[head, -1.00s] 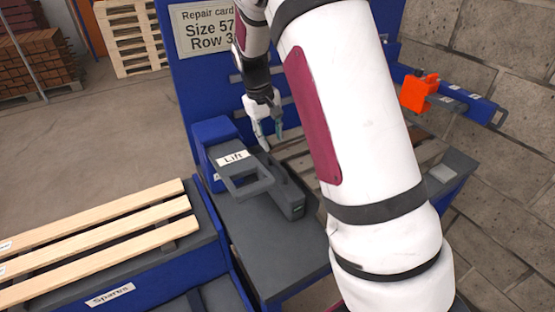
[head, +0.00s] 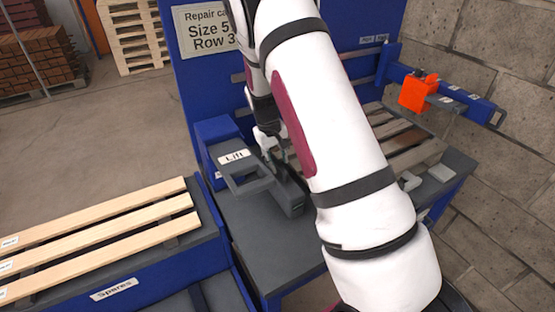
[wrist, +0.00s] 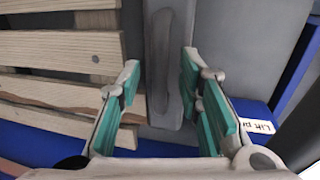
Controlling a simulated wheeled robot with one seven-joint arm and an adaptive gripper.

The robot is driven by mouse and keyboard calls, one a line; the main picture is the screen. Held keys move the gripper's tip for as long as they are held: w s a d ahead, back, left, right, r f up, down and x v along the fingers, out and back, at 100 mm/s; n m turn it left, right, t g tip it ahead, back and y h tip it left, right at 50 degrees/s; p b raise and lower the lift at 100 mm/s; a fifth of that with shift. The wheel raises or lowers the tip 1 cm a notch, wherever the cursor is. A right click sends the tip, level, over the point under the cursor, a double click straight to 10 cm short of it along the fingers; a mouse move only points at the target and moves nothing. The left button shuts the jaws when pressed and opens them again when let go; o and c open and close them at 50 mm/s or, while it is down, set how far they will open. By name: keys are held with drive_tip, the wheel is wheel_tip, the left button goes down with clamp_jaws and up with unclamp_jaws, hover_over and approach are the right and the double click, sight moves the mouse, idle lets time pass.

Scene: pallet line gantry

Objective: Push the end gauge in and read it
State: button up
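My gripper (head: 272,145) is low over the grey bench, beside the blue block with the "Lift" label (head: 235,157). In the wrist view my gripper (wrist: 158,72) is open, its teal-padded fingers on either side of a long dark grey bar (wrist: 160,75); I cannot tell if they touch it. No part is clearly labelled as the end gauge. An orange block (head: 418,93) sits on a blue rail (head: 465,101) with small white labels, at the right and far from my gripper; their text is too small to read.
Weathered slats (head: 405,140) lie on the bench behind my arm. They also show at the left of the wrist view (wrist: 60,48). Fresh planks (head: 100,235) lie on the "Spares" stand at the left. A blue board with a repair card (head: 205,30) stands behind. A brick wall is at the right.

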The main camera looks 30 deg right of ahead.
clamp_jaws()
drive_tip(key=shift+a, duration=0.35)
drive_tip(key=shift+o, duration=0.9)
unclamp_jaws()
drive_tip(key=shift+r, duration=0.1)
wheel_tip(320, 180, up, 12)
drive_tip(key=a, duration=0.2)
drive_tip(key=shift+a+f, duration=0.15)
drive_tip(key=shift+f, duration=0.05)
